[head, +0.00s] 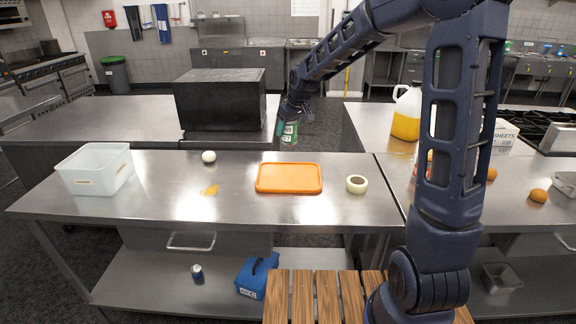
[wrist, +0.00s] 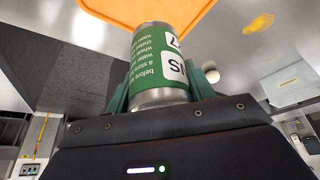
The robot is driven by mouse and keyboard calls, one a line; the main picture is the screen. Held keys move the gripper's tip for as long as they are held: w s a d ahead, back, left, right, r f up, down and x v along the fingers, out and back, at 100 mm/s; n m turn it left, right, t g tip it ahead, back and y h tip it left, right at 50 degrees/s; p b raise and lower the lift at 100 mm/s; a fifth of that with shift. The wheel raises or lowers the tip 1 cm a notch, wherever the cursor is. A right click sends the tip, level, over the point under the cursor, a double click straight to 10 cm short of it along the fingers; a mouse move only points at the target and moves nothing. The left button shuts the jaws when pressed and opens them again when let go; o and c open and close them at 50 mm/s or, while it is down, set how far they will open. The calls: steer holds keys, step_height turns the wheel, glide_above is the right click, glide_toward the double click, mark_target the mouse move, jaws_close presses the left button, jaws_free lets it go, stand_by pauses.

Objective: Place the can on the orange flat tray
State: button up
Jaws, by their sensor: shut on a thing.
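The can (wrist: 158,62), green with white print and silver ends, is held by my gripper (head: 290,112). In the head view the can (head: 289,133) hangs below the gripper, above the back part of the steel table and behind the tray. In the wrist view the gripper's green fingers (wrist: 158,92) are shut on both sides of the can. The orange flat tray (head: 289,178) lies empty on the table, apart from the can. The tray also shows at the top of the wrist view (wrist: 150,12).
On the steel table (head: 150,200) stand a white bin (head: 97,170), a white ball-like object (head: 209,156) and a roll of tape (head: 357,184). An orange-yellow spill (head: 210,190) lies left of the tray. A dark box (head: 220,98) stands on the counter behind.

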step_height(320, 180, down, 15)
steer(key=shift+r, duration=0.15)
stand_by(0.4)
steer(key=o, duration=1.2)
steer(key=v, duration=1.2)
steer(key=s+d+r+m+h, duration=0.2)
steer(key=s+d+r, duration=0.4)
steer(key=d, duration=0.4)
steer(key=s+d+r+m, duration=0.2)
steer(key=s+d, duration=0.4)
steer(key=s, duration=0.1)
steer(key=s+d+r+m+t, duration=0.1)
steer(key=s+d+m, duration=0.1)
steer(key=s+d, duration=0.4)
steer(key=s+d+r+m+h, duration=0.1)
steer(key=s+d+r+m, duration=0.1)
steer(key=s+d, duration=0.4)
steer(key=shift+s+r+m, duration=0.2)
steer(key=shift+s+m, duration=0.05)
steer(key=shift+s, duration=0.35)
steer(key=shift+s+r+m, duration=0.15)
steer(key=shift+s+m, duration=0.1)
steer(key=shift+s, duration=0.3)
